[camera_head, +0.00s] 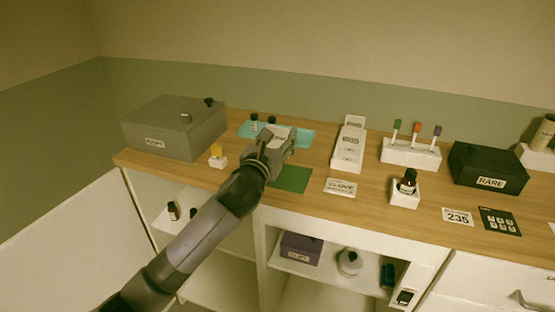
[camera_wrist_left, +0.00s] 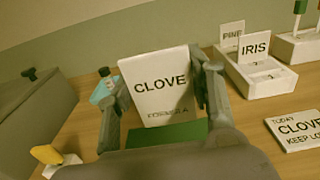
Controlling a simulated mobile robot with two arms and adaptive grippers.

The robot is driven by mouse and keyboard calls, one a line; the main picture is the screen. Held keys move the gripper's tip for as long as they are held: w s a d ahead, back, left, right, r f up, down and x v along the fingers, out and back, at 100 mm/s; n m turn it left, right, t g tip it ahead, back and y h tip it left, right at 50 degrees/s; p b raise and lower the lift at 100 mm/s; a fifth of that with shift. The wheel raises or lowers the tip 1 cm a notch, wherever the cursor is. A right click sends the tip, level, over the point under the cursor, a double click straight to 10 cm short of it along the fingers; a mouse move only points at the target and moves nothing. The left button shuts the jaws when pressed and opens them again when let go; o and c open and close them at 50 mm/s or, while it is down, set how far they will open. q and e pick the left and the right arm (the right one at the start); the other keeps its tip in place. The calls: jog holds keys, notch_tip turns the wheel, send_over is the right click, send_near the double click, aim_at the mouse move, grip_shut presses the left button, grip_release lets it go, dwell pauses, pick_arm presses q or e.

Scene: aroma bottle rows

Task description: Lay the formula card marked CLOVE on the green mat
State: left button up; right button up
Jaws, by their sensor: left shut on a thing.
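The white formula card marked CLOVE (camera_wrist_left: 160,84) stands nearly upright, tilted, between the fingers of my left gripper (camera_wrist_left: 163,98) in the left wrist view. In the head view the left gripper (camera_head: 272,150) is shut on the card (camera_head: 281,134), whose lettering is not readable there. The green mat (camera_head: 292,180) lies on the wooden counter near its front edge, just in front and right of the gripper. My gripper hides part of it. My right gripper is not in view.
A white card rack (camera_head: 347,150) holds IRIS and another card. A CLOVE notice (camera_head: 341,187) lies right of the mat. A teal tray (camera_head: 300,136) with small bottles is behind the gripper. A grey box (camera_head: 165,135) and yellow-topped item (camera_head: 217,157) are left.

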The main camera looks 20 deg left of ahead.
pick_arm(q)
jog(key=shift+f+b, duration=0.3)
jog(key=shift+f, duration=2.6)
jog(key=shift+f, duration=0.1)
jog(key=o, duration=0.8)
jog(key=shift+r, duration=0.2)
jog(key=s, duration=1.2)
jog(key=shift+a+b, duration=0.15)
jog(key=shift+b, duration=0.15)
jog(key=shift+f, duration=0.1)
